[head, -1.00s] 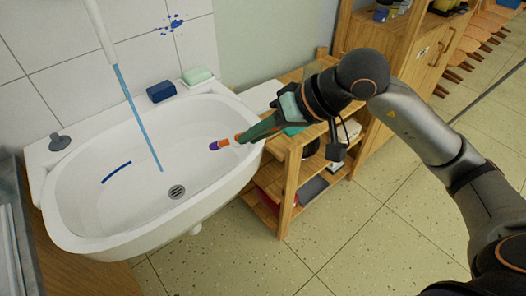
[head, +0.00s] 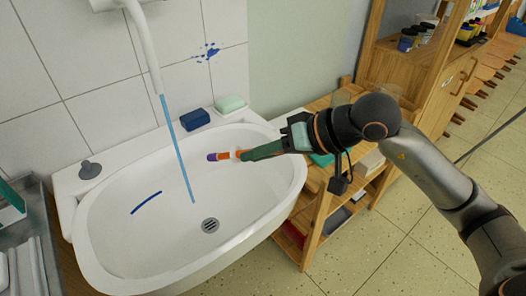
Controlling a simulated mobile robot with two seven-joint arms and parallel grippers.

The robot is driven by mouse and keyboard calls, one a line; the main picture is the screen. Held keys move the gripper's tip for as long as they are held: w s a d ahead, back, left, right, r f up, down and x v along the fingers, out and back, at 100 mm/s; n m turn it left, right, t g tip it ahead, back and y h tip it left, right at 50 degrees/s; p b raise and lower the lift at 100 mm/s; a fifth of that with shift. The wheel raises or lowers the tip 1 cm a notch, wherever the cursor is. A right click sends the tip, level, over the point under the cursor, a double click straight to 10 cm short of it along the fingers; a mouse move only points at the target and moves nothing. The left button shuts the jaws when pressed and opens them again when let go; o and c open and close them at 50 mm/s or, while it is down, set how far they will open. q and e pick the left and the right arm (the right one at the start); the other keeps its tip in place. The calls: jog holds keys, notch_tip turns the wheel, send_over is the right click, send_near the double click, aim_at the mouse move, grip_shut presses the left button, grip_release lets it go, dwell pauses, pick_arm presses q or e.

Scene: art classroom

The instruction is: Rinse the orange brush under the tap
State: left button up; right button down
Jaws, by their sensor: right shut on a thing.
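The orange brush (head: 224,156) is in my right gripper (head: 246,154), in the head view. It lies about level over the right part of the white sink (head: 107,254), its purple end pointing left. The green fingers of my right gripper are shut on it. The tap (head: 142,45) comes down from the top, and a blue stream of water (head: 178,150) runs from it into the basin near the drain (head: 210,225). The brush's purple end is a little right of the stream and apart from it. My left gripper is not in view.
A dark blue block (head: 195,119) and a pale green soap-like block (head: 230,104) sit on the sink's back rim. A grey knob (head: 90,170) is at the rim's left. A wooden shelf (head: 318,225) stands right of the sink. A metal rack is at the far left.

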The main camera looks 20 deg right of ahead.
aim_at(212, 155)
jog(key=shift+w+a+r+p, duration=0.2)
jog(key=shift+w+a+p, duration=0.1)
jog(key=shift+w+a, duration=0.05)
jog(key=w+a+p, duration=0.3)
jog(key=w+a, duration=0.1)
jog(key=shift+w, duration=0.15)
jog(key=shift+w+a+f, duration=0.25)
jog(key=shift+w+a, duration=0.1)
jog(key=shift+w+a+b, duration=0.5)
jog(key=shift+w, duration=0.05)
jog(key=shift+w+a, duration=0.2)
jog(key=shift+w, duration=0.05)
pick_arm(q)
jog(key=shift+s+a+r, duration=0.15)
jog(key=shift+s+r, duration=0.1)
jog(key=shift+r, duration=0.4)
pick_arm(e)
jog(key=shift+w+a, duration=0.35)
jog(key=shift+w, duration=0.05)
pick_arm(q)
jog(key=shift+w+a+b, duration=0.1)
jog(key=shift+b, duration=0.2)
